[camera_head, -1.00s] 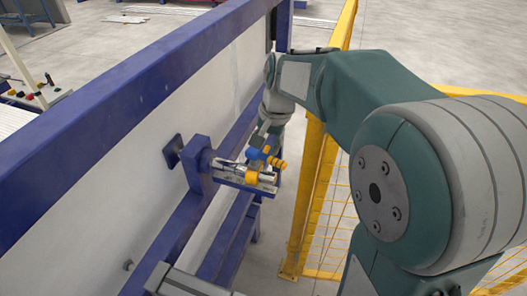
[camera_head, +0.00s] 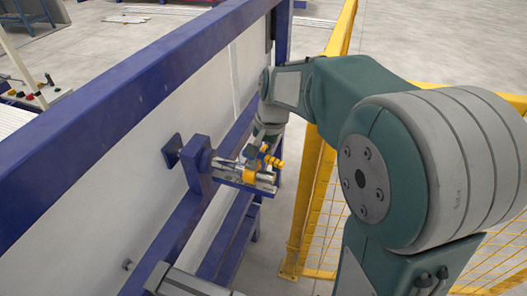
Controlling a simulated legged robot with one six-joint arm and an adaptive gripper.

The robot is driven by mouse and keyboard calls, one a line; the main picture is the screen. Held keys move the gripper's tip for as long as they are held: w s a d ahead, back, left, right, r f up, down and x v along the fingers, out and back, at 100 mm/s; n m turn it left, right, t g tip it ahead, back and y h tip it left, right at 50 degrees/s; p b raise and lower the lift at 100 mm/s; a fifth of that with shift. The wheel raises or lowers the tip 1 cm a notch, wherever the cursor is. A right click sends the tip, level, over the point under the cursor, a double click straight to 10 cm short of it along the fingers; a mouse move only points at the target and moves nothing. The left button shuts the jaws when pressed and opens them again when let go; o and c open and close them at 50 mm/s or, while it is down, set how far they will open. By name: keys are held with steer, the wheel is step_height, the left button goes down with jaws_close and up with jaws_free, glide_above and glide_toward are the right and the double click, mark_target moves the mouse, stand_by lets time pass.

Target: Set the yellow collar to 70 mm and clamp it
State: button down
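The yellow collar (camera_head: 249,175) appears as a small yellow band on a short metal rod on the blue bracket (camera_head: 198,158) fixed to the frame's panel. A grey rail with fine markings (camera_head: 232,182) runs below it, too small to read. My gripper (camera_head: 259,156) points down at the collar from above and behind. It is very small in view, and I cannot tell whether its fingers touch the collar or are open or shut. Another yellow ribbed part (camera_head: 273,161) sticks out just right of the gripper; I cannot tell what it belongs to.
A thick blue beam (camera_head: 110,92) and a whitish panel (camera_head: 110,165) stand along the left. A yellow mesh fence (camera_head: 318,190) and post stand close to the right. My arm fills the right side. Grey floor shows between bracket and fence.

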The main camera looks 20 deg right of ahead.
steer(key=shift+w+a, duration=0.8)
steer(key=shift+a, duration=0.35)
steer(key=c, duration=0.6)
jaws_free()
steer(key=shift+c, duration=0.2)
steer(key=shift+d, duration=0.1)
step_height(320, 180, up, 12)
steer(key=s+d, duration=0.1)
steer(key=d, duration=0.1)
steer(key=shift+s+f, duration=0.15)
